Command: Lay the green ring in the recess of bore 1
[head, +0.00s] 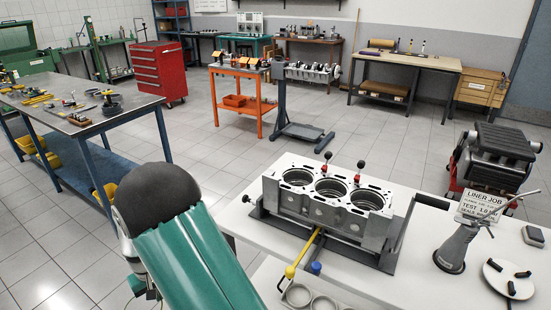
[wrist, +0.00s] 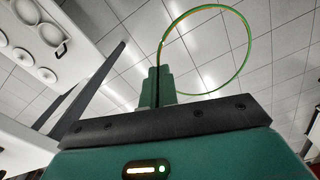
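The green ring (wrist: 252,48) is a thin hoop in the wrist view. My gripper (wrist: 158,80) has its two green fingers closed together on the left part of the ring's rim. The ring stands out beyond the fingers, over tiled floor. In the head view, the grey engine block (head: 318,209) sits in a dark cradle on the white bench, with three open bores: left (head: 298,177), middle (head: 330,187) and right (head: 367,200). I cannot read which is bore 1.
A yellow-ended bar (head: 299,257) juts from the block's front. A lamp-like grey stand (head: 455,250), a sign (head: 487,208) and a round white plate (head: 508,279) occupy the bench's right. A tray with round cups (head: 298,296) lies in front.

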